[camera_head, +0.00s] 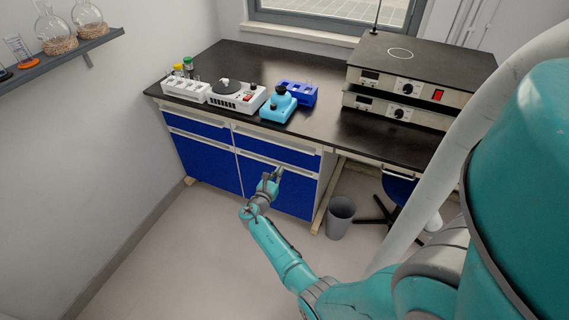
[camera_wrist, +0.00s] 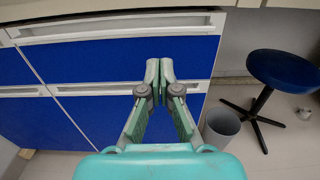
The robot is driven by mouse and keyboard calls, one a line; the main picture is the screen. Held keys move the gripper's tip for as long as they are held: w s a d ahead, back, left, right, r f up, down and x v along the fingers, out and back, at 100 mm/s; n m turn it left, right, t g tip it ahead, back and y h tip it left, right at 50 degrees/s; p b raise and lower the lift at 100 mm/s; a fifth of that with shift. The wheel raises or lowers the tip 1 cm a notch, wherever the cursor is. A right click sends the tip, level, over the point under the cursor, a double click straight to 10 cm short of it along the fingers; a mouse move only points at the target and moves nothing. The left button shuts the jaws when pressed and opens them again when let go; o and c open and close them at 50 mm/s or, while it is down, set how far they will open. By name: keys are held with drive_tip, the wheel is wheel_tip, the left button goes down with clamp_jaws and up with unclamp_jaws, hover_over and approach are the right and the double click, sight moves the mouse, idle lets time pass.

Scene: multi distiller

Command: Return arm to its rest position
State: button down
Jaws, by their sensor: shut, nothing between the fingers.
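My gripper (camera_head: 272,176) is at the end of my teal arm, low in front of the blue cabinet and below the bench top in the head view. In the wrist view my gripper (camera_wrist: 159,72) points toward the blue cabinet drawers (camera_wrist: 120,62). Its two grey fingertips are together with nothing between them. I cannot tell the exact gap between the fingertips and the cabinet front.
The black bench (camera_head: 225,62) carries a white rack (camera_head: 186,90), a white device (camera_head: 236,96), a blue device (camera_head: 279,104) and stacked hot-plate units (camera_head: 410,85). A grey bin (camera_head: 340,217) and a blue stool (camera_wrist: 284,70) stand right of the cabinet. Floor at left is clear.

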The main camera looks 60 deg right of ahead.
drive_tip(key=shift+a, duration=1.25)
drive_tip(key=s+a+f+m+t+y, duration=0.1)
drive_tip(key=s+a+f+t+y, duration=0.2)
drive_tip(key=a+f, duration=0.4)
drive_tip(key=s+a+f+m+t+y, duration=0.25)
drive_tip(key=s+a+f, duration=0.2)
drive_tip(key=a, duration=0.55)
drive_tip(key=s+a+m+t+y, duration=0.3)
drive_tip(key=s+a+y, duration=0.45)
drive_tip(key=a, duration=0.75)
drive_tip(key=s+a+r+m+t+y, duration=0.3)
drive_tip(key=s+a+r+m, duration=0.2)
drive_tip(key=s+a+r, duration=0.55)
drive_tip(key=s+a+r+m+t+y, duration=0.1)
drive_tip(key=s+r+m, duration=0.1)
drive_tip(key=r, duration=0.7)
drive_tip(key=s+a+r+m+t+y, duration=0.1)
drive_tip(key=r+m, duration=0.4)
drive_tip(key=r, duration=0.5)
drive_tip(key=shift+s+a+r+t, duration=0.35)
drive_tip(key=shift+s+a, duration=0.45)
drive_tip(key=shift+s, duration=0.45)
